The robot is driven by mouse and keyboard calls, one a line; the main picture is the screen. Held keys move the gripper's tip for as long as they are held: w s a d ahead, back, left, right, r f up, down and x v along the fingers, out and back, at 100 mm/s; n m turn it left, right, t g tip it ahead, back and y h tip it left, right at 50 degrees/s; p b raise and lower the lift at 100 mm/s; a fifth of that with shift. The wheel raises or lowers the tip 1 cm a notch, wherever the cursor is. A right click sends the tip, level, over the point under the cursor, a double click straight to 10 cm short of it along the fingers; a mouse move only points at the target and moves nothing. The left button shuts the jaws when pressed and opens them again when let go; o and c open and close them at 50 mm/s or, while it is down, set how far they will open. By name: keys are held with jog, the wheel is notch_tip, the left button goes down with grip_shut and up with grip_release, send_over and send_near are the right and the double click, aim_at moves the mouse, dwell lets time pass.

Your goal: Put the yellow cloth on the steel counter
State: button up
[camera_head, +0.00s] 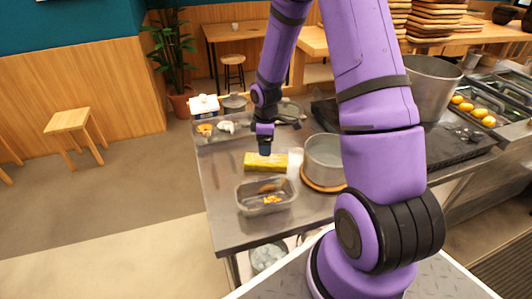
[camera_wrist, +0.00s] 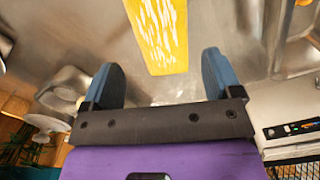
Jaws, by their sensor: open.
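The yellow cloth (camera_head: 260,162) lies flat on the steel counter (camera_head: 224,196), behind a clear container and left of a steel pot. In the wrist view the cloth (camera_wrist: 160,34) is a yellow strip with white marks, lying on the counter beyond the fingertips. My gripper (camera_head: 265,150) is just above the cloth's far edge in the head view. In the wrist view my gripper (camera_wrist: 162,75) is open, with its two blue fingers wide apart and nothing between them. Whether the fingers touch the cloth cannot be told.
A clear container (camera_head: 266,197) with food stands in front of the cloth. A steel pot (camera_head: 325,158) on a round wooden board stands to its right. Small containers (camera_head: 205,108) line the counter's back edge. The counter's front left corner is clear.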

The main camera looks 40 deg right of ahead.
notch_tip(320, 180, up, 5)
notch_tip(320, 180, up, 11)
jog(key=m+t+h, duration=0.1)
jog(key=m, duration=0.1)
send_over(266, 158)
jog(key=s+a, duration=0.3)
jog(key=s+a+r+m+t, duration=0.1)
jog(key=s+a+r+m, duration=0.2)
jog(key=s+r, duration=0.5)
jog(key=s+a+r+m+t+y, duration=0.1)
jog(key=s+a+r+m+t, duration=0.2)
jog(key=s+r, duration=0.9)
jog(key=s+a+m, duration=0.1)
jog(key=s+m, duration=0.1)
jog(key=s, duration=0.1)
jog(key=shift+a, duration=0.15)
